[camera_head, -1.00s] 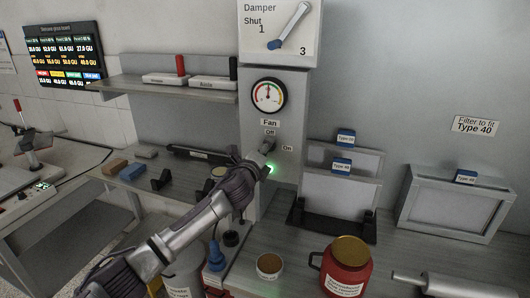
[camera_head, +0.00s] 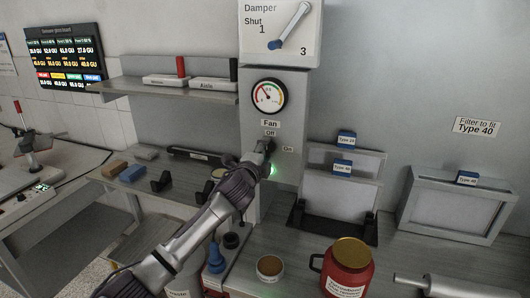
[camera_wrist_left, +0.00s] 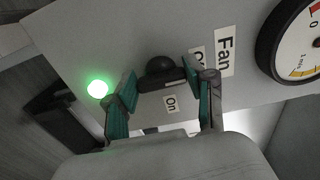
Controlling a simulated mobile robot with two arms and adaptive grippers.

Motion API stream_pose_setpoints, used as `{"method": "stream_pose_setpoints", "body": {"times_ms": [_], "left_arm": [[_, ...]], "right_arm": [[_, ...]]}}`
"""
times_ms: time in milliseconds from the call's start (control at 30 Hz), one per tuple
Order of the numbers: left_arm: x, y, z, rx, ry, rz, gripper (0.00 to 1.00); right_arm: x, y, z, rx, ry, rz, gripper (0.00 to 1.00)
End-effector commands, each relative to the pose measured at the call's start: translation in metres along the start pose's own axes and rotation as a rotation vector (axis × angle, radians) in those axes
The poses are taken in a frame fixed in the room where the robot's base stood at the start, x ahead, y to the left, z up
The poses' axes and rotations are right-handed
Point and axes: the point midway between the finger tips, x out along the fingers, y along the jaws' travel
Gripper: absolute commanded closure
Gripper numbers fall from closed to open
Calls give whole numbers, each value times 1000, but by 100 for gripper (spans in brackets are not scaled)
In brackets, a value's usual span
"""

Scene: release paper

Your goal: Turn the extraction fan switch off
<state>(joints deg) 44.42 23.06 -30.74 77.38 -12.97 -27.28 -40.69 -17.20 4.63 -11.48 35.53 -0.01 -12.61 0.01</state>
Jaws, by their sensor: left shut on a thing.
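The fan switch is a dark knob (camera_wrist_left: 162,70) on the grey panel, under the "Fan" label and near the "Off" (camera_head: 270,132) and "On" (camera_head: 288,149) labels. My left gripper (camera_head: 264,152) is at it, and in the left wrist view its two fingers (camera_wrist_left: 166,82) are on either side of the knob, shut on it. The gripper partly hides the switch in the head view, so its exact setting is hard to read. A green light (camera_head: 273,169) glows beside it. The round gauge (camera_head: 268,96) above has its needle toward the upper left. My right gripper is not in view.
The damper panel (camera_head: 281,30) with its lever is above the gauge. Filter frames (camera_head: 343,185) stand to the right of the switch. A red jar (camera_head: 346,268) and a small brown-topped pot (camera_head: 270,268) stand on the bench below. A shelf (camera_head: 165,88) is at left.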

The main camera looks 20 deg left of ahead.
Motion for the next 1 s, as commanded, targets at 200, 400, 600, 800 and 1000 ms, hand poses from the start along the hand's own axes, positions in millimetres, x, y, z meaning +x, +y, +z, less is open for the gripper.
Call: {"method": "stream_pose_setpoints", "body": {"times_ms": [200,400,600,800,1000], "left_arm": [[0,1,0,-6,0,3,81],[0,1,0,-4,0,2,23],[0,0,0,-3,0,1,21],[-4,1,0,-2,0,1,21],[-31,2,0,0,1,1,21]], "right_arm": [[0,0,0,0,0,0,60],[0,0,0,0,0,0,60],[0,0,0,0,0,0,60],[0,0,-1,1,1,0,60],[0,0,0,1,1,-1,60]]}}
